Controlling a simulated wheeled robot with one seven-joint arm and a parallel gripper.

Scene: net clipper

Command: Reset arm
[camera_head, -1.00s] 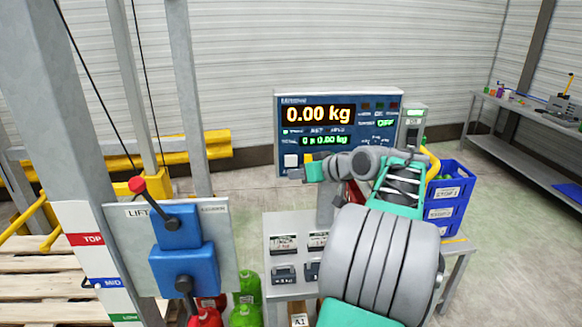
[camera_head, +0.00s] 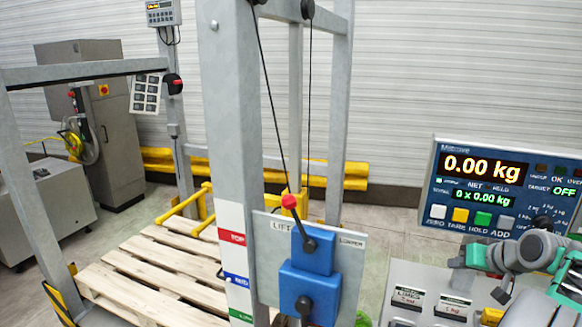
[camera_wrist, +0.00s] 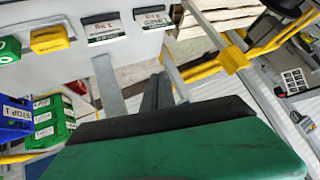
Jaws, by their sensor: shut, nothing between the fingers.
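My gripper (camera_wrist: 157,92) shows in the wrist view as dark fingers, shut and empty, beyond my green housing. My teal and grey arm is at the right edge of the head view, in front of the weighing display (camera_head: 505,195). The display reads 0.00 kg. The arm is above a grey bench top (camera_head: 425,277), touching nothing that I can see. Its lower links are cut off by the picture edge.
A lift panel (camera_head: 325,243) with blue blocks and a red-knobbed lever (camera_head: 298,222) stands mid-picture on a grey post (camera_head: 228,120). A wooden pallet (camera_head: 150,262) lies left of it. Blue crates (camera_wrist: 14,118) and green boxes (camera_wrist: 50,120) show in the wrist view.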

